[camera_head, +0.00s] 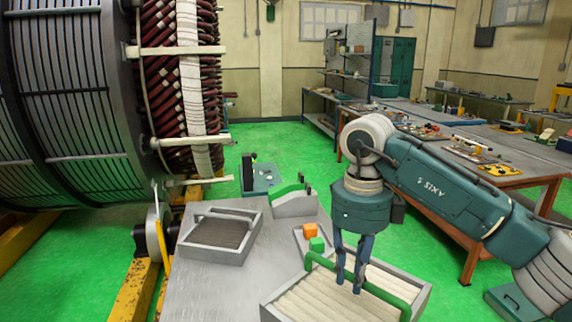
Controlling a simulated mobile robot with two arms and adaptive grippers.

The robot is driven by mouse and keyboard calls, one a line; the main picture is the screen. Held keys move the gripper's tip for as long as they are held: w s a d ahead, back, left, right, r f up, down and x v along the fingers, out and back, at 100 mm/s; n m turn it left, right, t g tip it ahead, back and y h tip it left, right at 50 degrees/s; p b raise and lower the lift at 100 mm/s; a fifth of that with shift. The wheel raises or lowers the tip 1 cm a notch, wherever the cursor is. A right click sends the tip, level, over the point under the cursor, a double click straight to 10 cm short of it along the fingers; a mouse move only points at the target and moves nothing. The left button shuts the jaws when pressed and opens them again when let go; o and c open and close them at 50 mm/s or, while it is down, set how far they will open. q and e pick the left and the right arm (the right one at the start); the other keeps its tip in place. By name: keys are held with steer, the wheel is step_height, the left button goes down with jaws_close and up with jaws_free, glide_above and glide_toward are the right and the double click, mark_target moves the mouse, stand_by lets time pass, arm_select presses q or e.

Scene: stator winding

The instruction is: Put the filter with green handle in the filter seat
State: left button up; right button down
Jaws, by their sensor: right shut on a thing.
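The filter with green handle (318,298) is at the bottom right of the grey table. It has beige pleats in a light grey box-like frame, and a green bar handle (388,294) spans its top. My right gripper (349,287) comes down from above, with its fingers shut on the middle of the green handle. Whether the filter is lifted or resting is hard to tell. Its lower edge is cut off by the picture. I cannot pick out the filter seat with certainty. My left gripper is not in view.
The large stator (75,100) fills the left.

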steer(key=s+d+f+n, duration=0.1)
steer(key=s+f+n, duration=0.1)
steer(key=n, duration=0.2)
steer(key=s+d+f+n, duration=0.1)
steer(key=s+f+n, duration=0.1)
steer(key=n, duration=0.3)
steer(key=s+d+f+n, duration=0.1)
steer(key=s+f+n, duration=0.1)
steer(key=s+n, duration=0.1)
steer(key=shift+d+f+n, duration=0.15)
steer(key=shift+d+n, duration=0.15)
steer(key=shift+n, duration=0.4)
steer(key=s+d+f+n, duration=0.2)
steer(key=s+f+n, duration=0.3)
steer(key=s+n, duration=0.6)
steer(key=shift+d+f+n, duration=0.2)
steer(key=shift+n, duration=1)
steer(key=shift+w, duration=0.15)
